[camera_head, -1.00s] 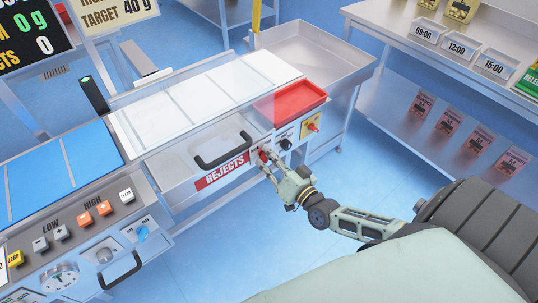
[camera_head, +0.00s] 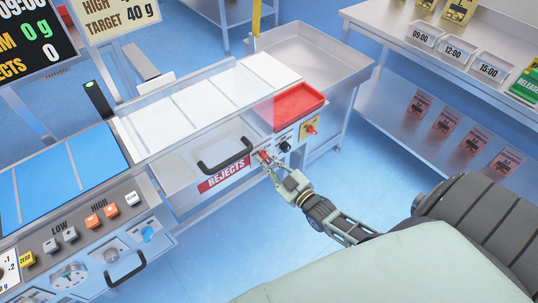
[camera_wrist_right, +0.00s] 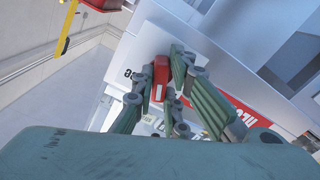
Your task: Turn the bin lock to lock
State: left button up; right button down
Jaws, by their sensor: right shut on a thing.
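The bin lock is a small red knob (camera_head: 263,155) on the machine's front panel, just right of the red REJECTS label (camera_head: 224,176). My right gripper (camera_head: 270,163) is at the panel with its fingers closed around the knob. In the right wrist view the red knob (camera_wrist_right: 160,79) sits between the fingertips of my right gripper (camera_wrist_right: 160,92). The fingers partly hide the knob and its markings, so its exact lock position cannot be read. The reject bin's black handle (camera_head: 225,156) is left of the knob. My left gripper is not in view.
A black knob (camera_head: 284,146) and a red knob on a yellow plate (camera_head: 310,129) are close to the right. A red tray (camera_head: 298,106) sits above on the machine. A steel table (camera_head: 450,70) stands at right. The blue floor (camera_head: 370,185) between is clear.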

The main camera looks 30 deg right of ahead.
jog(key=shift+n, duration=2)
jog(key=c, duration=1.8)
grip_release()
jog(key=shift+o, duration=0.2)
jog(key=s+d, duration=0.1)
jog(key=s, duration=1.1)
